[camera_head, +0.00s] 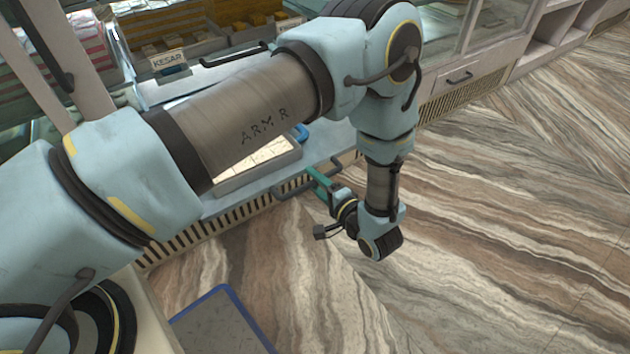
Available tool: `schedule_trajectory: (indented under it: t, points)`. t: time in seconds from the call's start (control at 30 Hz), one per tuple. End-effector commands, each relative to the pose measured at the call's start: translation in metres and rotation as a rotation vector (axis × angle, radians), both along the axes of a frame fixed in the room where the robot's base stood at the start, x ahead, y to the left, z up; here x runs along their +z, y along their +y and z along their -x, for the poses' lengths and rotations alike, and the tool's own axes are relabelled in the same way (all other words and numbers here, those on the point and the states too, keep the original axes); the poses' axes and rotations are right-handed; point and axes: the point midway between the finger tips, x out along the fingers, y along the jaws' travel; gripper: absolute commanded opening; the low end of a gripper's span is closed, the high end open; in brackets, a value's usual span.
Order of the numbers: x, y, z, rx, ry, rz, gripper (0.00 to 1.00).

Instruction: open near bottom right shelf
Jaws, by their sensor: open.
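The bottom shelf (328,143) of the counter has a pale blue-grey front edge above a slotted vent. A lit, cream-coloured tray (262,160) lies behind that edge, partly hidden by my arm. A dark bar handle (292,188) runs along the front. My gripper (313,174), with teal parts, reaches up-left to the middle of this handle, its jaws open. The fingers overlap the bar in this view; whether they touch it I cannot tell. How far the shelf stands out is also unclear.
An upper shelf with a dark handle (235,55) and a KESAR label (168,60) holds sweets. Another drawer handle (459,78) shows at right. A blue-edged grey panel (215,325) lies at bottom left. The striped floor (500,220) at right is clear.

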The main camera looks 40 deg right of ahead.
Motion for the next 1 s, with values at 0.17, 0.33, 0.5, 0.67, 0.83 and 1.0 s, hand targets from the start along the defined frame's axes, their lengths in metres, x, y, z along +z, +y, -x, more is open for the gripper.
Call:
schedule_trajectory:
  t: [0.17,0.33,0.5,0.67,0.83,1.0]
  points:
    - [0.002,0.001,0.009,-0.001,0.001,0.0,0.5]
    - [0.009,0.004,0.038,-0.003,0.001,0.0,0.5]
    - [0.015,0.008,0.071,-0.003,0.001,0.0,0.5]
    - [0.02,0.011,0.094,-0.002,0.0,0.0,0.5]
    - [0.022,0.013,0.104,0.0,0.0,0.0,0.5]
    - [0.022,0.013,0.105,0.001,0.0,0.0,0.5]
